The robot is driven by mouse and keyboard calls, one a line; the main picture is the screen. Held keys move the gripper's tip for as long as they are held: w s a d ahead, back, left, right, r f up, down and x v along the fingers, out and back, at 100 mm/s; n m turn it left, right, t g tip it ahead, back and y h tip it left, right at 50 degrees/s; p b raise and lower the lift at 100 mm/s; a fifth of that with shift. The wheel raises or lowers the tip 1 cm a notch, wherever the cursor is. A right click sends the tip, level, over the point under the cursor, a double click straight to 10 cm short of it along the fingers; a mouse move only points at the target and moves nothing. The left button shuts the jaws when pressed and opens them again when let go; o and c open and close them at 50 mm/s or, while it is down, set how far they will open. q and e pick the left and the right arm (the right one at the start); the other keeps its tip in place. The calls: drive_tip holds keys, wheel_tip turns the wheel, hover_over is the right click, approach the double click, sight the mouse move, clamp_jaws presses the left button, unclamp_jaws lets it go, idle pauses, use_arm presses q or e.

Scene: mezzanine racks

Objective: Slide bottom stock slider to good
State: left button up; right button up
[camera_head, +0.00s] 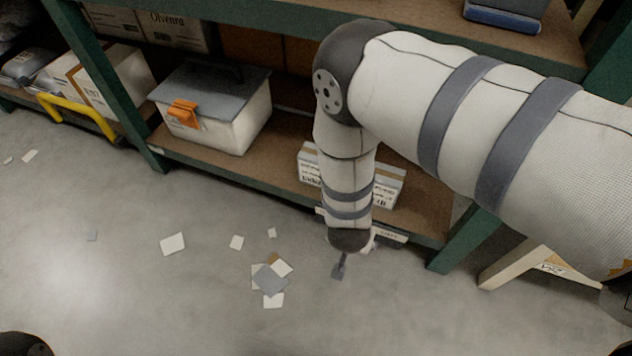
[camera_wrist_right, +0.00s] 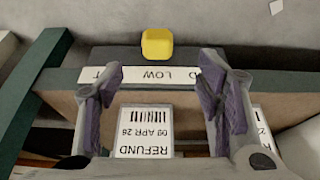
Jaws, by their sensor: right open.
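The yellow slider block (camera_wrist_right: 157,44) sits on a dark rail in the right wrist view. Beside the rail runs a white label strip (camera_wrist_right: 150,75), which appears upside down. The block lines up with the word LOW. A letter D shows just right of LOW; the rest of that word is hidden behind a finger. My right gripper (camera_wrist_right: 160,92) is open and empty, its fingers either side of the block's line but nearer the camera. In the head view my right gripper (camera_head: 340,265) hangs by the bottom shelf's front edge, and the slider is hidden. My left gripper is out of view.
A carton (camera_head: 309,165) with a REFUND label (camera_wrist_right: 146,130) stands on the bottom shelf (camera_head: 280,175). A grey-lidded bin (camera_head: 222,133) stands left of it. Green rack posts (camera_head: 465,237) flank the shelf. Paper scraps (camera_head: 271,280) lie on the open floor.

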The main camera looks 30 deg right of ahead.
drive_tip(key=b+x, duration=0.5)
drive_tip(key=x, duration=0.5)
drive_tip(key=shift+s+d+f, duration=0.1)
drive_tip(key=shift+d+f, duration=0.2)
drive_tip(key=shift+w+d+f, duration=0.15)
drive_tip(key=shift+w+f, duration=0.1)
drive_tip(key=shift+f, duration=0.15)
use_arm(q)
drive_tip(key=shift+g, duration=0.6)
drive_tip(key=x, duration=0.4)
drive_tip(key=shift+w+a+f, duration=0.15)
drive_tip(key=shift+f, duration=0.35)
use_arm(e)
drive_tip(key=shift+c, duration=0.6)
clamp_jaws()
